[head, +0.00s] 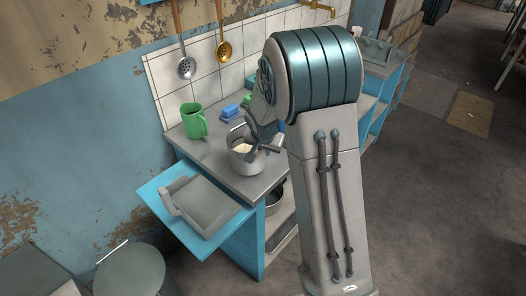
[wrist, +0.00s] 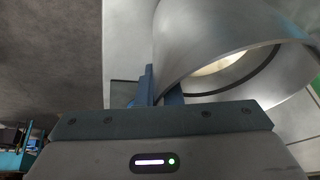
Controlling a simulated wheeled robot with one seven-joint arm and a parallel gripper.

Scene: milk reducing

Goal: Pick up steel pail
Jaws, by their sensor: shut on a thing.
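The steel pail (head: 246,160) stands upright on the grey counter in the head view, with something pale inside it. Its curved metal wall (wrist: 195,45) and open mouth fill the upper right of the wrist view, with a pale patch inside. My gripper (wrist: 162,92) is shut on the pail's wall near the rim, one finger on each side of it as far as I can see. In the head view my gripper (head: 262,147) is at the pail's right side, partly hidden by my arm.
A green pitcher (head: 193,121) stands on the counter (head: 217,158) behind the pail, with a blue block (head: 230,111) beside it. A grey tray (head: 199,203) lies on the blue side shelf at left. Ladles hang on the tiled wall. A dark pot (head: 273,197) sits on the shelf below.

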